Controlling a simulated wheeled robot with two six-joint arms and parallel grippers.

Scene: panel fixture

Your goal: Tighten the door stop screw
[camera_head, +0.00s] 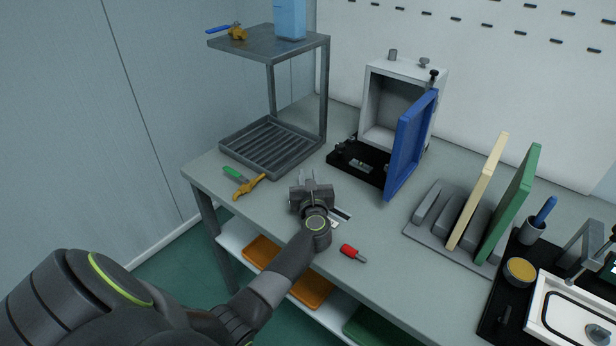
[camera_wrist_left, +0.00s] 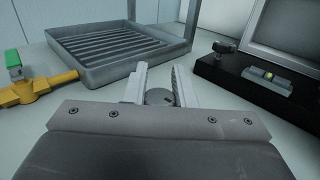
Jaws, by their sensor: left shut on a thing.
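My left gripper (camera_head: 311,180) is low over the middle of the bench, in front of the cabinet. In the left wrist view its two fingers (camera_wrist_left: 159,84) are closed around a small round dark grey piece (camera_wrist_left: 158,97), mostly hidden by the gripper. The white cabinet (camera_head: 407,68) stands at the back with its blue door (camera_head: 411,146) swung open. A dark knob (camera_head: 433,76) sits by the top of the door. Another dark knob (camera_wrist_left: 224,47) stands on the black base (camera_wrist_left: 235,75). I cannot tell which is the door stop screw. My right gripper is not in view.
A ribbed grey tray (camera_head: 270,148) under a shelf stands at the left. A rack holds a cream panel (camera_head: 478,190) and a green panel (camera_head: 511,203) at the right.

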